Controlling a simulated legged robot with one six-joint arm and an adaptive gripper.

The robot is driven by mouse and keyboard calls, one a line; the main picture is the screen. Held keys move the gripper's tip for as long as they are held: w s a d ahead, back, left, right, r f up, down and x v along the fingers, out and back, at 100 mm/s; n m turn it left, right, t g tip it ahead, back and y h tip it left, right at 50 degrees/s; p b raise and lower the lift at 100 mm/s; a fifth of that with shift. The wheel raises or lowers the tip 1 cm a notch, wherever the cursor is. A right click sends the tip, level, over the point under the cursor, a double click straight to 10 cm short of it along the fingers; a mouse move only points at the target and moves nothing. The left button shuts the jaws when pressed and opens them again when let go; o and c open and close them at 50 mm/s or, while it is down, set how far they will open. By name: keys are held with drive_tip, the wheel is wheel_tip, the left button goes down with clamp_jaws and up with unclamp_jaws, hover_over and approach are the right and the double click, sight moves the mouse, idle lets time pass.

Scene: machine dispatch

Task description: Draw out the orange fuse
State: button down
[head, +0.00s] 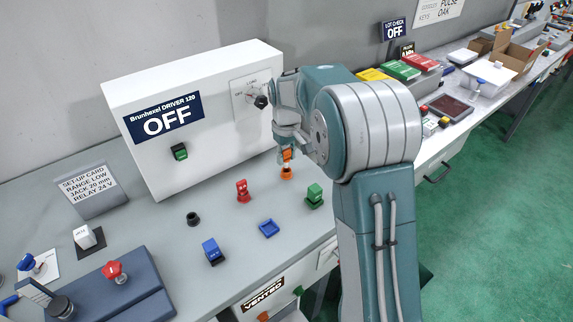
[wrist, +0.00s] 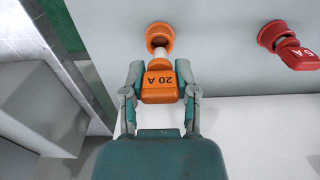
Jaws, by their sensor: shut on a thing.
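The orange fuse (wrist: 160,88), its head marked "20 A", is between the two fingers of my gripper (wrist: 160,95) in the wrist view. My gripper is shut on that head. A white barrel (wrist: 160,59) shows between the head and the round orange socket (wrist: 159,36); whether its tip is still inside the socket is hard to tell. In the head view the orange fuse (head: 287,153) is just above its orange socket (head: 286,173) on the bench top, partly hidden by my gripper (head: 286,150).
A red fuse (head: 243,191) marked "5 A" in the wrist view (wrist: 300,57) and a green one (head: 314,196) stand nearby. The white driver cabinet (head: 215,115) reads OFF.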

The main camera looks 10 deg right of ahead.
drive_tip(key=shift+r, duration=1.4)
drive_tip(key=shift+r, duration=1.3)
